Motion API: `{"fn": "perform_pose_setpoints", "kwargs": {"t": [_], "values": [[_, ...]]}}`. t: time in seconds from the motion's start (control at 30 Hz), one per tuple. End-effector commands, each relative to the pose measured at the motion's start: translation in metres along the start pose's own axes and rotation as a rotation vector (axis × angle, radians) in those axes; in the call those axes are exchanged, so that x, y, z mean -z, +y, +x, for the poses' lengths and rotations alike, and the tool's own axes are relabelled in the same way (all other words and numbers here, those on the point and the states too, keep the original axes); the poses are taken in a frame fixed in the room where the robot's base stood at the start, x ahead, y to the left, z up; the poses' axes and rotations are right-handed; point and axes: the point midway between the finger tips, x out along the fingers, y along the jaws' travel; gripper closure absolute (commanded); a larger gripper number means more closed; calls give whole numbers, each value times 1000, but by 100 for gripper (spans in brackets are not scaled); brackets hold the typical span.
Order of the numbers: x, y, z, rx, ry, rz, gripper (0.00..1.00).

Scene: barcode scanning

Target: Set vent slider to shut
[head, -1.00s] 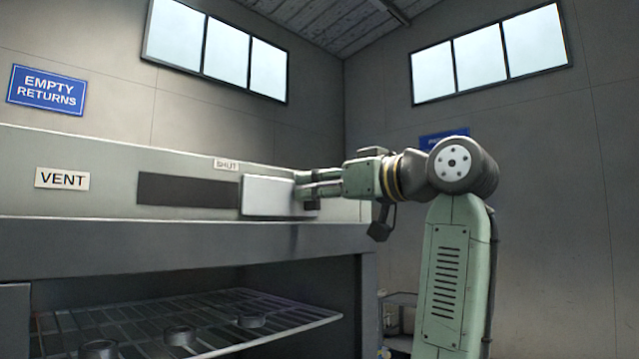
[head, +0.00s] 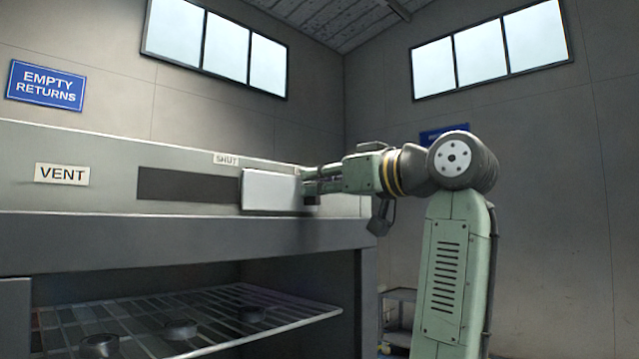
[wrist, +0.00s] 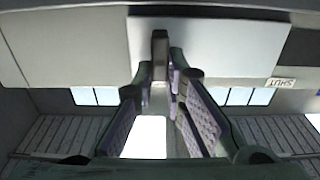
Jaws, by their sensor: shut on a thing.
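The vent slider (head: 270,190) is a pale flat plate at the right end of a dark slot (head: 188,187) in the oven front. The SHUT label (head: 226,159) sits above the slot, just left of the plate. My gripper (head: 309,186) is at the plate's right edge. In the wrist view the plate (wrist: 222,48) carries a dark upright handle (wrist: 160,48), and my gripper (wrist: 166,92) is shut on it. The SHUT label (wrist: 281,84) shows there at the right. The fingers hide the exact contact.
The VENT label (head: 62,174) is left of the slot. Below is an open oven chamber with a wire rack (head: 215,315) bearing several dark round pieces. A small cart (head: 400,312) stands at the lower right. The slot left of the plate is clear.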

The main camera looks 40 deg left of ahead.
Motion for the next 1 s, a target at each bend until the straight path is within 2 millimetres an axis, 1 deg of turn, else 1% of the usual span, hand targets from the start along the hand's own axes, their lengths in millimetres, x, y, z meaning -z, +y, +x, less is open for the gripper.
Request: {"fn": "perform_pose_setpoints", "kwargs": {"t": [0.37,0.47,0.57,0.67,0.9,1.0], "values": [[0,0,0,0,0,-1,100],[-1,-6,0,0,1,-2,100],[-2,-18,0,1,2,-5,100],[-3,-38,0,1,2,-7,100],[-3,-96,0,2,1,-9,100],[-2,-113,0,1,1,-7,100]]}}
